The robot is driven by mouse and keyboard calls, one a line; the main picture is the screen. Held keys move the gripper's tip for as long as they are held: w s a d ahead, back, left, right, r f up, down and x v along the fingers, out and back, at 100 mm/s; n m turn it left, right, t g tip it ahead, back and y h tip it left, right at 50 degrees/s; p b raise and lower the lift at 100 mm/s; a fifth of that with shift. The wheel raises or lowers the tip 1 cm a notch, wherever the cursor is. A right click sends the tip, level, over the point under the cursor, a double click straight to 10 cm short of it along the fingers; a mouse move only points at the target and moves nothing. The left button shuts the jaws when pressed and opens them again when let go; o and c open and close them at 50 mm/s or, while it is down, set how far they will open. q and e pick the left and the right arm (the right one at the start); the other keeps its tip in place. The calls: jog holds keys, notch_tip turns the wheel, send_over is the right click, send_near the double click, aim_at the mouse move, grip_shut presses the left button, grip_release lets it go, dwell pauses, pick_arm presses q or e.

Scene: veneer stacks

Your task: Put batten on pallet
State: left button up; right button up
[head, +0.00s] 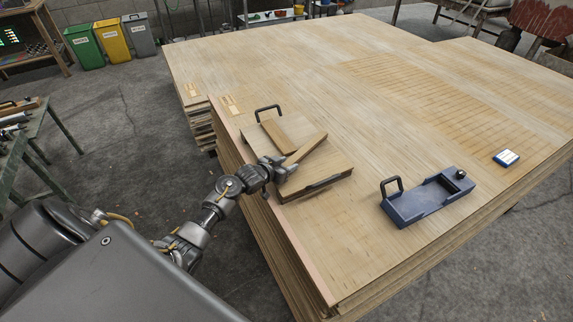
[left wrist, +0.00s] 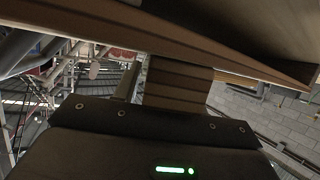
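My left gripper (head: 286,168) is at the left edge of a low wooden board, which looks like the pallet (head: 325,172). It appears shut on the lower end of a light-brown batten (head: 308,150), which slants up to the right over the board. I cannot tell whether the batten touches the board. A second wooden piece (head: 270,134) lies just behind it. In the left wrist view, a wooden piece (left wrist: 225,48) crosses close above the gripper, and a ribbed brown part (left wrist: 178,85) stands below it. The far fingertip is hidden. My right gripper is not in view.
A blue tray (head: 428,203) with a black handle and a small white-and-blue box (head: 507,158) sit to the right on the veneer stack (head: 350,80). Bins (head: 112,41) stand at the back left.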

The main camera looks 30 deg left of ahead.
pick_arm(q)
jog(key=shift+o, duration=0.8)
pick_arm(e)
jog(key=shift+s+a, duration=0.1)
pick_arm(q)
jog(key=shift+r, duration=0.1)
jog(key=shift+r, duration=0.25)
jog(key=p+v, duration=0.1)
jog(key=v, duration=1.1)
jog(key=shift+f, duration=0.2)
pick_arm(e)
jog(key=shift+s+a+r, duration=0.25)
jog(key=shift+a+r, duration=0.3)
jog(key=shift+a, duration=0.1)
pick_arm(q)
jog(key=shift+s, duration=0.1)
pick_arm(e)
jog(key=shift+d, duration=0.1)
